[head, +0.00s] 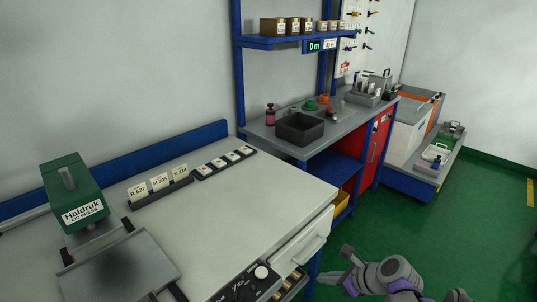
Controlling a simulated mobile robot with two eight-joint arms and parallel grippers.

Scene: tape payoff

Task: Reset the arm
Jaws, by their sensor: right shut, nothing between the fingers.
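My right arm (395,272), grey with purple bands, is at the bottom right of the head view, over the green floor just off the table's right end. Its gripper (340,267) is at the left end of the visible part, low in the picture. It is shut and holds nothing. It touches no object that I can see. My left arm and gripper are not in view.
Behind stands a blue bench with a dark bin (299,128) and a shelf (295,38). Green floor (440,225) is clear at right.

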